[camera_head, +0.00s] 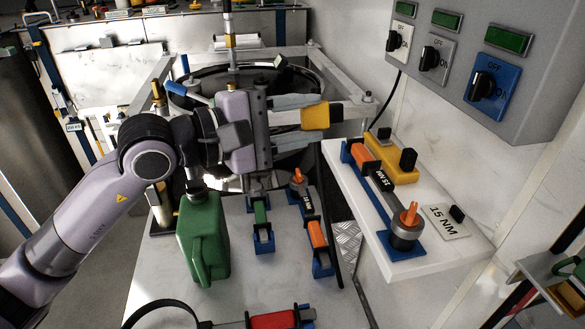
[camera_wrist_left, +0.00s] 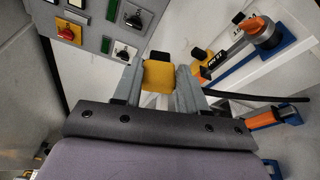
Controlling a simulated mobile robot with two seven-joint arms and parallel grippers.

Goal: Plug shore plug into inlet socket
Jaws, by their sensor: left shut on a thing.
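My left gripper (camera_head: 308,117) reaches in from the left over the bench, its two grey fingers pointing right. It is shut on a yellow block with a dark end, which looks like the shore plug (camera_head: 317,116). The plug also shows in the left wrist view (camera_wrist_left: 160,77), between the fingertips, its black end pointing away from the gripper. It is held in the air, apart from the wall and the shelf. I cannot make out the inlet socket for sure in either view. My right gripper is not in view.
A grey switch panel (camera_head: 545,105) is on the right wall, above a white shelf (camera_head: 440,262) with a torque wrench (camera_head: 380,182) and a yellow block (camera_head: 392,165). A green jerrycan (camera_head: 203,240) stands on the white bench (camera_head: 150,290). A round tank (camera_head: 205,85) is behind the gripper.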

